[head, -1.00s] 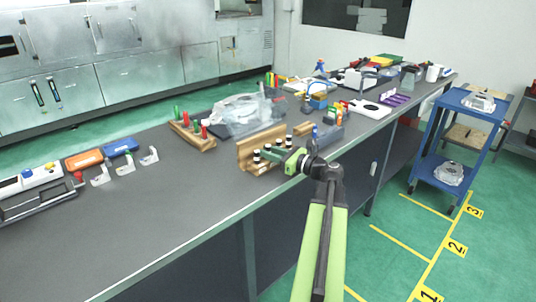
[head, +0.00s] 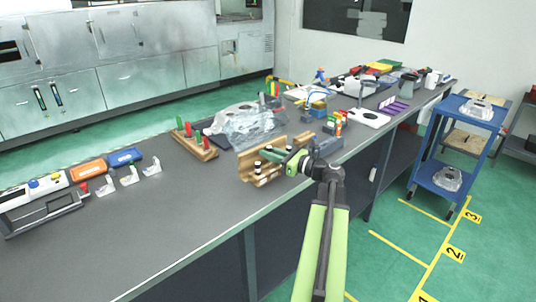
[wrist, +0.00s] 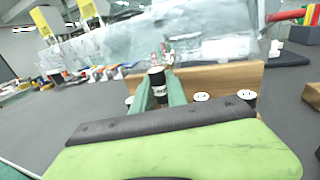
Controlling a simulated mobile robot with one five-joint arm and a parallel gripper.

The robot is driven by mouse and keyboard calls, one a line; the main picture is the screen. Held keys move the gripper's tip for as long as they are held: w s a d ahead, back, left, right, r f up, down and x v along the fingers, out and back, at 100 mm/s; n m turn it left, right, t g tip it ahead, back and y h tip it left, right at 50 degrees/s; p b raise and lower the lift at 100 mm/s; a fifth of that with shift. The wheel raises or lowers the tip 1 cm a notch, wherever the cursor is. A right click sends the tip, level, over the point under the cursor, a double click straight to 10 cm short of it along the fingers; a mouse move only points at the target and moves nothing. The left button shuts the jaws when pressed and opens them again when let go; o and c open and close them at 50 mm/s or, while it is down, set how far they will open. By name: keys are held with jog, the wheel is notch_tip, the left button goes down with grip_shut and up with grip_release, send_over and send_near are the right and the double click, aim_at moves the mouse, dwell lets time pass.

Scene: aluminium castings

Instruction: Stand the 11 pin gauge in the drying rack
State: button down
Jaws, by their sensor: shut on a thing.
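My gripper (wrist: 158,92) is shut on a dark pin gauge (wrist: 157,77) with a black top and a white label. The label's number is too small to read surely, and its lower end is hidden by the fingers and wrist. A wooden rack (head: 247,164) with an upright back board (wrist: 225,77) stands near the bench's front edge. Several similar black-and-white pin gauges show at it, two of them to the right of the held one (wrist: 202,97) (wrist: 247,97). In the head view, my gripper (head: 274,155) is over this rack. I cannot tell whether the held gauge touches it.
A plastic-wrapped casting (head: 245,128) lies behind the rack. A wooden stand with red and green handles (head: 197,147) is to its left. A grey bin (head: 328,143) is close on the right. The bench (head: 170,215) is clear at the front left.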

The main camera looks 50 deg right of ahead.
jog(key=s+d+r+p, duration=0.5)
jog(key=s+d+r, duration=0.1)
jog(key=s+d, duration=0.2)
jog(key=shift+s+r+p, duration=0.2)
jog(key=shift+r+p, duration=0.1)
jog(key=shift+p, duration=0.05)
jog(key=shift+a, duration=0.1)
